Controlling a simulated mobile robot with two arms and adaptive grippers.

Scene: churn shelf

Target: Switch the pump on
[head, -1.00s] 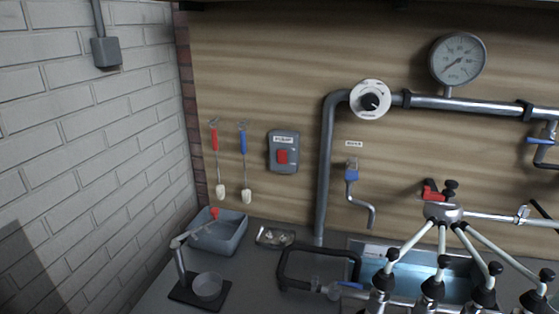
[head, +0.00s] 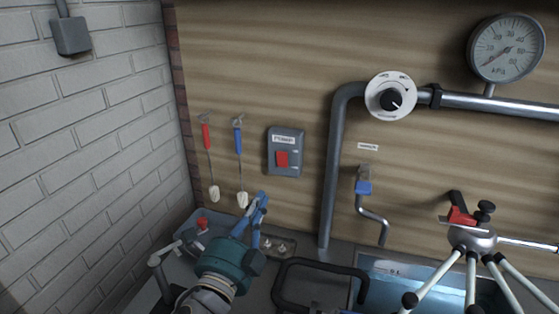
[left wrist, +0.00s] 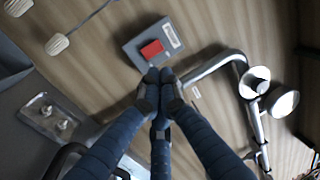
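The pump switch is a grey box (head: 285,152) on the wooden back wall with a red square button (head: 282,159) and a label above it. It also shows in the left wrist view, where the red button (left wrist: 151,49) lies just beyond my fingertips. My left gripper (head: 260,198) is below and left of the box in the head view, apart from it. In the left wrist view the fingertips of my left gripper (left wrist: 159,76) are together with nothing between them. My right gripper is not in view.
A grey pipe (head: 333,170) rises right of the box, with a white dial (head: 390,97) and a pressure gauge (head: 506,48). Two brushes (head: 209,160) hang left of the box.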

